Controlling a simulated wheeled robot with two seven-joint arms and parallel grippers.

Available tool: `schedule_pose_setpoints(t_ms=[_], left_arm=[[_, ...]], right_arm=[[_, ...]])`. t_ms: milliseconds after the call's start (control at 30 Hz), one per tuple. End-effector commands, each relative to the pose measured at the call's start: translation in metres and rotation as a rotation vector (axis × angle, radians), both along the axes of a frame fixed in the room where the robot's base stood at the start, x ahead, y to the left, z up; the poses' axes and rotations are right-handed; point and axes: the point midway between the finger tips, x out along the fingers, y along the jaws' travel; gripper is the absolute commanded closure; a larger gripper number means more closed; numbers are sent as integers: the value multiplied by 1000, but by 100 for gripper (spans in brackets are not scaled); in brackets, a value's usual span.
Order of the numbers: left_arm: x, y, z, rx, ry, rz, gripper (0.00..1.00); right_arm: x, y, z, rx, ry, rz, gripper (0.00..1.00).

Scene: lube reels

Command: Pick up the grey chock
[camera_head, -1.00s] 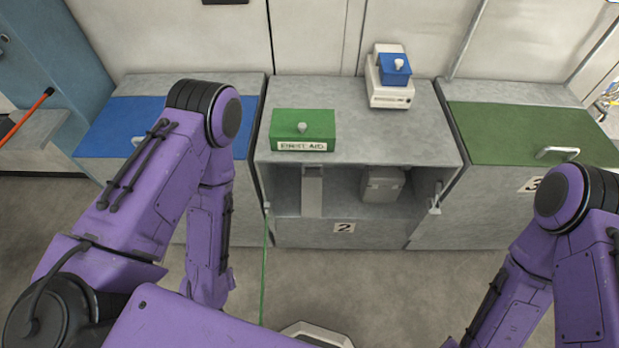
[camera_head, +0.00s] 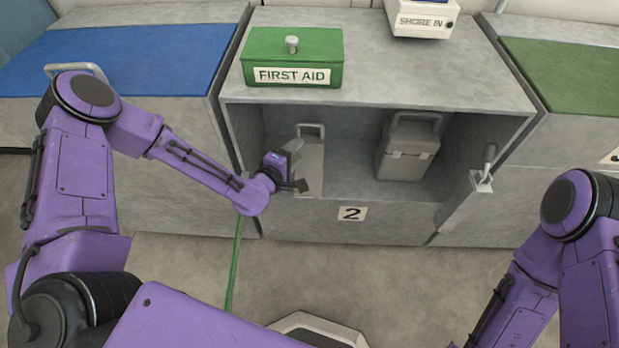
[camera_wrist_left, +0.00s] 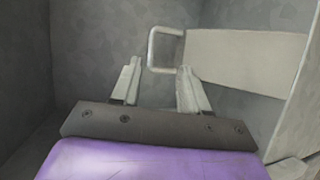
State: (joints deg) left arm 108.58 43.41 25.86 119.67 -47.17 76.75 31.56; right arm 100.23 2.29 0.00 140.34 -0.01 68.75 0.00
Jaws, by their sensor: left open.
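The grey chock (camera_head: 311,168) is a pale, slim piece with a loop handle, standing in the left part of the open compartment of cabinet 2. In the left wrist view its handle (camera_wrist_left: 154,50) and pale body (camera_wrist_left: 245,60) show just beyond the fingertips. My left gripper (camera_head: 298,182) is at the compartment's front, close to the chock and partly covering it. In the left wrist view the gripper (camera_wrist_left: 160,75) has its two fingers apart with nothing between them; the handle is ahead of them. My right gripper is out of view; only its arm shows.
A darker grey case (camera_head: 408,150) with a handle stands right of the chock. A green first aid box (camera_head: 290,60) and a white device (camera_head: 420,20) sit on the cabinet top. A latch (camera_head: 483,175) is at the compartment's right side. Compartment walls and top enclose the space.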

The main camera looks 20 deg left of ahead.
Motion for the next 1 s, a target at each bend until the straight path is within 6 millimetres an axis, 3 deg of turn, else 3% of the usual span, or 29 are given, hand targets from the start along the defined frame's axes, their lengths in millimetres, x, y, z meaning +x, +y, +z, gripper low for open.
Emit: schedule_pose_setpoints(t_ms=[33,167,700,967,1000], left_arm=[[7,4,-4,-17,-27,11,56],[25,5,1,-33,-55,15,56],[108,-7,-15,-33,-49,16,56],[113,-8,-15,-33,-48,16,56],[113,-8,-15,-33,-48,16,65]], right_arm=[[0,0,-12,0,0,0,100],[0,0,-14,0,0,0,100],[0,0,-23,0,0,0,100],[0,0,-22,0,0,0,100],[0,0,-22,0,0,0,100]])
